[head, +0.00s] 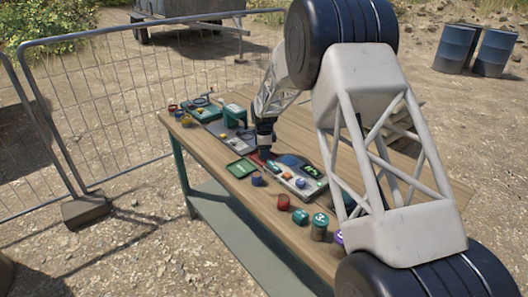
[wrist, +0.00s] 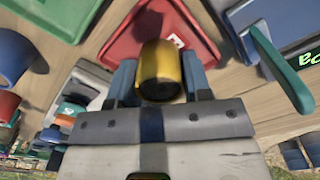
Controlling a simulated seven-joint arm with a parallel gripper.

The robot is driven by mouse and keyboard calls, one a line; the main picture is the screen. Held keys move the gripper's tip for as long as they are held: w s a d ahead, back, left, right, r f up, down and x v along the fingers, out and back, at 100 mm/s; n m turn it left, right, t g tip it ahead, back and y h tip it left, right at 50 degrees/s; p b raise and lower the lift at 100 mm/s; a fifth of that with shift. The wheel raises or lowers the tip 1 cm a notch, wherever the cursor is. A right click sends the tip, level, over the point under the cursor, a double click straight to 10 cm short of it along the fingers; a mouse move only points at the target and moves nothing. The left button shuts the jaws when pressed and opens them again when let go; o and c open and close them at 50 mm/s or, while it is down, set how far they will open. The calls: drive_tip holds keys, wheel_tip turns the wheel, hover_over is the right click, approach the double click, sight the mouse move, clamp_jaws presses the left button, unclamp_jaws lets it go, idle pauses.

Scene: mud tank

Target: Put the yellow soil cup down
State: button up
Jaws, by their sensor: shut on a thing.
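The yellow soil cup (wrist: 161,62) sits between the two blue fingers of my gripper (wrist: 160,78) in the wrist view, and the gripper is shut on it. A red square tray (wrist: 118,45) with a small white label lies just beyond the cup on the wooden table. I cannot tell whether the cup touches the tray. In the head view my gripper (head: 265,152) is low over the middle of the table, next to the red tray (head: 256,159). The cup itself is not clearly visible there.
A green tray (head: 242,168) and a blue cup (head: 258,180) are close by. A device with a lit green display (head: 312,171) stands to the right. A red cup (head: 283,202) and several other pots line the front edge.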

drive_tip(key=shift+f, duration=0.15)
drive_tip(key=o, duration=1)
wheel_tip(320, 180, up, 12)
drive_tip(key=shift+r, duration=0.15)
idle(0.3)
idle(0.5)
